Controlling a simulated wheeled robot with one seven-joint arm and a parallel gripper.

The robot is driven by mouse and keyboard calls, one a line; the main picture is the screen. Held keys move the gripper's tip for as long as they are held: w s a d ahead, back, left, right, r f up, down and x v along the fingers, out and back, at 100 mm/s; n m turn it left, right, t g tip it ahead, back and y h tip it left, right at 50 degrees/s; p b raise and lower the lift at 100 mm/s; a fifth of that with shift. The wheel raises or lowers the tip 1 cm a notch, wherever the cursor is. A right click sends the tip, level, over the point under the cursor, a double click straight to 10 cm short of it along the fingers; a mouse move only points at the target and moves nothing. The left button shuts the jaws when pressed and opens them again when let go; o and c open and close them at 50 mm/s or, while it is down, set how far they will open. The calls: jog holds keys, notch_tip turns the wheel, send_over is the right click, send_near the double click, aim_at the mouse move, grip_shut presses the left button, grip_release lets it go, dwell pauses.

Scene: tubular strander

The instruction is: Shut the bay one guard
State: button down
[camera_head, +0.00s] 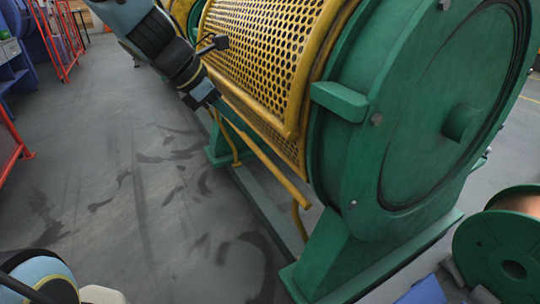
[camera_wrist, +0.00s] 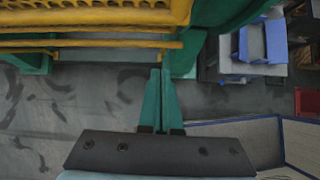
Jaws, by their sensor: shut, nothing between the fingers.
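The yellow perforated guard (camera_head: 262,50) curves over the machine's near side, between green round housings. A yellow bar runs along its lower edge, with more perforated yellow mesh below. A separate yellow rail (camera_head: 268,160) slants lower down. Whether the guard is fully shut I cannot tell. In the wrist view the guard's mesh and yellow bars (camera_wrist: 90,44) cross the top left. My gripper (camera_head: 236,122) is shut and empty, beside the guard's lower edge near the rail. Its green fingers (camera_wrist: 160,72) point toward the yellow bars in the wrist view; contact cannot be told.
The green end housing (camera_head: 350,130) stands at the right on a wide foot. A copper-coloured spool with green flanges (camera_head: 505,250) is at bottom right. Red racks (camera_head: 62,40) and blue equipment stand at far left. The grey floor (camera_head: 120,170) left of the machine is mostly clear.

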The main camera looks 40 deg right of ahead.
jog(key=s+d+f+b, duration=0.1)
jog(key=d+f, duration=0.3)
jog(key=d, duration=0.4)
jog(key=shift+s+f+n+b, duration=0.3)
jog(key=shift+b, duration=0.2)
jog(key=shift+d, duration=0.1)
